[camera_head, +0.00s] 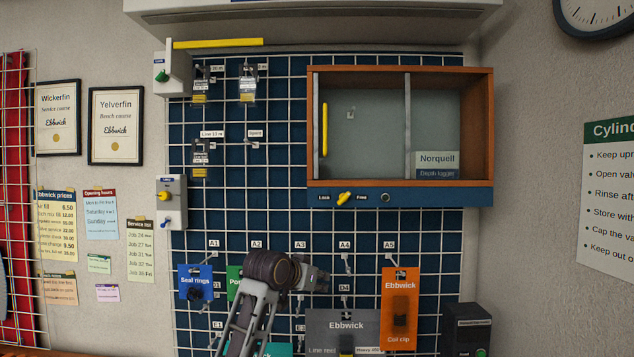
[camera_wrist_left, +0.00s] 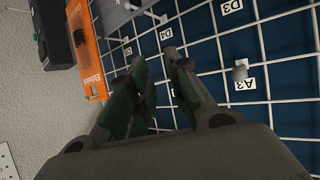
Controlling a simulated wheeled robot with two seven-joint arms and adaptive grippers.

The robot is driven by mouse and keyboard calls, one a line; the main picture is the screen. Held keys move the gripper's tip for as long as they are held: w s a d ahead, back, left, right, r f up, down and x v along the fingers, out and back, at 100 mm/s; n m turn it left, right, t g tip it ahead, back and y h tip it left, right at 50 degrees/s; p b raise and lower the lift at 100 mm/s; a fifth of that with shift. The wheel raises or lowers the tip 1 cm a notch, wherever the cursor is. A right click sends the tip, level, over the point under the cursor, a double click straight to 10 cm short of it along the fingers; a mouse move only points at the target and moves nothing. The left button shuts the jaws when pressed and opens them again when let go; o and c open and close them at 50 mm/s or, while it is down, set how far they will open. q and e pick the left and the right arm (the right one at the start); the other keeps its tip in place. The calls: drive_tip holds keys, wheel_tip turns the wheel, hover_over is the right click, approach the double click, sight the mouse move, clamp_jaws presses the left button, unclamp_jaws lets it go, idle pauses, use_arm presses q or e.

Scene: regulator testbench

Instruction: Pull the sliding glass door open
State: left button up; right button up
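The sliding glass door (camera_head: 365,140) is a greyish pane in the left part of a wooden-framed cabinet on the wall grid, in the head view. A yellow vertical bar handle (camera_head: 325,130) is near its left edge. A yellow lever (camera_head: 344,198) sits tilted between the words Lock and Free on the blue strip below. My left gripper (camera_head: 318,280) is below the cabinet, in front of the grid, well apart from the handle. In the left wrist view its green-padded fingers (camera_wrist_left: 156,62) stand apart with nothing between them. My right gripper is not in view.
A blue Seal rings pack (camera_head: 196,282) hangs to the left. A dark box (camera_head: 466,325) stands at lower right.

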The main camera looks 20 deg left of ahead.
use_arm(q)
drive_tip(key=s+a+r+t+h, duration=0.1)
drive_tip(key=s+r, duration=0.1)
drive_tip(key=r, duration=0.9)
drive_tip(key=s+a+r+t, duration=0.1)
drive_tip(key=s+r+t, duration=0.15)
drive_tip(key=r, duration=0.95)
drive_tip(key=m+t+h, duration=0.1)
drive_tip(key=t, duration=0.1)
approach(324, 130)
drive_tip(key=s, duration=0.2)
drive_tip(key=s+a, duration=0.1)
drive_tip(key=shift+a+r+g, duration=0.1)
drive_tip(key=shift+r+g, duration=0.15)
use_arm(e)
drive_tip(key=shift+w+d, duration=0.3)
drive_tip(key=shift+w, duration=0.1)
use_arm(q)
drive_tip(key=shift+w, duration=0.2)
drive_tip(key=shift+d+p+x, duration=0.2)
drive_tip(key=shift+p+x, duration=2.2)
drive_tip(key=shift+x, duration=4.35)
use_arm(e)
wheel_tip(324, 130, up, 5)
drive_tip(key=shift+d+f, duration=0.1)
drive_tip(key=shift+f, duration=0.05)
use_arm(q)
clamp_jaws()
